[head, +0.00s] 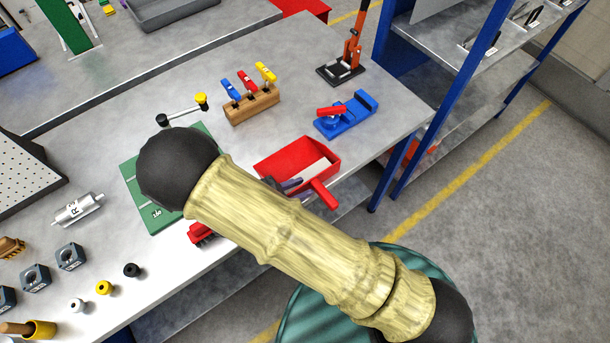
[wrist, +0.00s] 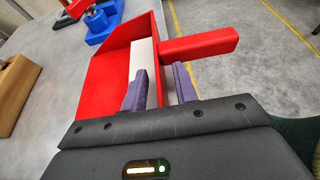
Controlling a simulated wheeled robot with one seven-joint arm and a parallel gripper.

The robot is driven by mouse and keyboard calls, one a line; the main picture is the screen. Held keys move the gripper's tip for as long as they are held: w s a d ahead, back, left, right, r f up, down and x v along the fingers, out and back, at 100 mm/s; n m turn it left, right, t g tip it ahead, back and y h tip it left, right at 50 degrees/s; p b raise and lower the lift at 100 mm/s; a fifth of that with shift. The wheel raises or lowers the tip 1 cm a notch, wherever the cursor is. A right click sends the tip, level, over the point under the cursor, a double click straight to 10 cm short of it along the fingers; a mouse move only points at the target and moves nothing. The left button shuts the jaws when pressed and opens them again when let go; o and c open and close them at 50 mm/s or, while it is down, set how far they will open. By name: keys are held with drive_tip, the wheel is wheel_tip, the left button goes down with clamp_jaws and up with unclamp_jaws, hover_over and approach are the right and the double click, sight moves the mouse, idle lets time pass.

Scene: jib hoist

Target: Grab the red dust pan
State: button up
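The red dust pan (head: 290,157) sits near the front edge of the grey workbench, its handle (head: 324,194) pointing toward the bench edge. A pale strip lies inside it. In the wrist view the dust pan (wrist: 112,78) fills the middle, with its handle (wrist: 200,46) reaching right. My gripper (wrist: 160,88) is open; its two purple fingers are apart, one over the inside of the pan and one outside, with the pan's handle-side wall between them. I cannot tell whether either finger touches it. In the head view my gripper (head: 289,185) is partly hidden behind my arm.
A blue vise-like tool (head: 346,116) and a wooden block with coloured-handled tools (head: 251,104) stand behind the pan. A green mat (head: 150,208) lies left of it, partly hidden. A blue-framed shelf (head: 400,110) stands right of the bench, with open floor beyond.

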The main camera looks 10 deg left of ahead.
drive_tip(key=shift+c, duration=0.2)
clamp_jaws()
drive_tip(key=shift+r, duration=0.15)
wheel_tip(320, 180, up, 10)
drive_tip(key=shift+f+b, duration=0.1)
drive_tip(key=shift+b, duration=0.55)
drive_tip(key=shift+w, duration=0.1)
